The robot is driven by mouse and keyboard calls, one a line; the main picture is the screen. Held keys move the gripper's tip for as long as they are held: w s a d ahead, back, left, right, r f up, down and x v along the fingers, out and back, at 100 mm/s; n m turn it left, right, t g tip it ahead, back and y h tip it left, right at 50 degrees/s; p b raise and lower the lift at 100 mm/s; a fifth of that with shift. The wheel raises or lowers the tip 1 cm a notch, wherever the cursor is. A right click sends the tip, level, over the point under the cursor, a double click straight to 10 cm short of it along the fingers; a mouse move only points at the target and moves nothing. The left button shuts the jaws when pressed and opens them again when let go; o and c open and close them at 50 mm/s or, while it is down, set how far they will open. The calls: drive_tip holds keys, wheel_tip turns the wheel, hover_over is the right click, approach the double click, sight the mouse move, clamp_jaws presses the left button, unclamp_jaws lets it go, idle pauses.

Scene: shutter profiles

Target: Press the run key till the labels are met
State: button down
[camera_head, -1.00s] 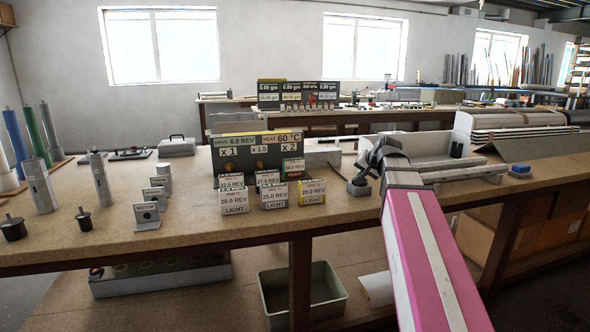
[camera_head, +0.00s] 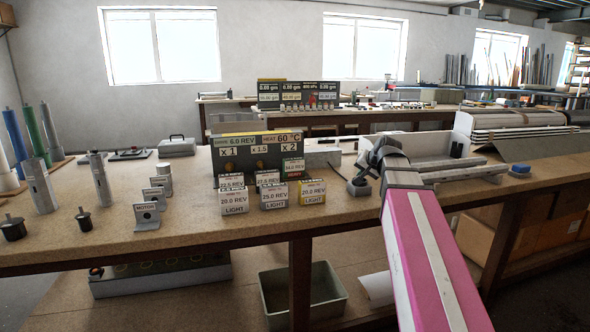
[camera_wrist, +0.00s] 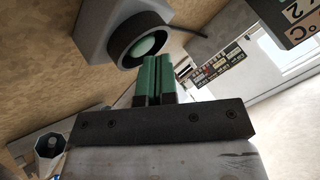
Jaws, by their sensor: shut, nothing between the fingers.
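The run key looks to be a green round button (camera_wrist: 147,43) in a dark ring on a grey housing; the wrist view shows it just beyond my fingertips. In the head view its small housing (camera_head: 358,187) stands on the bench, partly behind my gripper (camera_head: 370,168). My gripper (camera_wrist: 157,62) is shut and empty, its green fingers together at the ring's edge. I cannot tell whether they touch the button. Label cards stand left of it: front ones reading about 20.0 REV (camera_head: 234,201), 25.0 REV (camera_head: 273,196) and 20.0 REV, yellow-edged (camera_head: 312,192), each marked LIGHT.
A grey panel (camera_head: 225,158) behind the cards shows DRIVE 6.0 REV and HEAT 60 °C. A motor stand (camera_head: 147,216) and metal cylinders (camera_head: 101,180) stand left. Long profiles (camera_head: 465,170) and a blue block (camera_head: 520,169) lie right.

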drive_tip(key=shift+f, duration=0.1)
idle(0.6)
drive_tip(key=shift+f, duration=0.3)
drive_tip(key=shift+r, duration=0.5)
idle(0.3)
drive_tip(key=shift+r, duration=2.95)
